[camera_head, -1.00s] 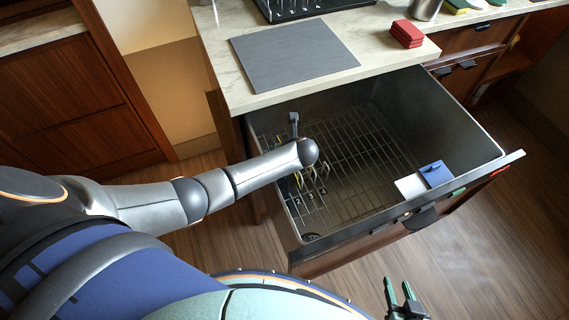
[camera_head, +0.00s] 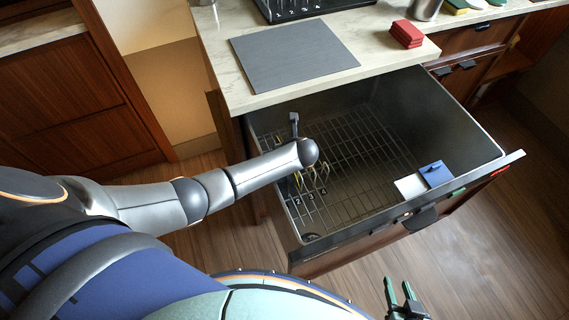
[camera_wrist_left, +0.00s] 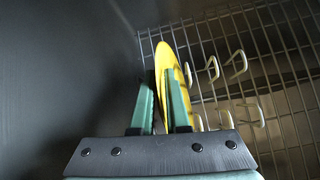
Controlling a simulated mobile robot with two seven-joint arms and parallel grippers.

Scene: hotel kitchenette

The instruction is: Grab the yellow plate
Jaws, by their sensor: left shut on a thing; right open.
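The yellow plate (camera_wrist_left: 168,62) stands on edge in the wire rack at the left end of the open drawer, seen in the left wrist view. My left gripper (camera_wrist_left: 164,100) is shut on the plate, with its green fingers on either side of it. In the head view my left arm reaches down into the drawer and hides most of the plate. My right gripper (camera_head: 400,290) is open and empty, low in the head view, outside the drawer.
The drawer (camera_head: 465,165) holds a wire rack (camera_head: 350,135) with white prongs (camera_wrist_left: 238,64) and numbered slots. A blue-and-white caddy (camera_head: 435,173) sits at its right front. On the counter are a grey mat (camera_head: 293,55) and red blocks (camera_head: 407,34).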

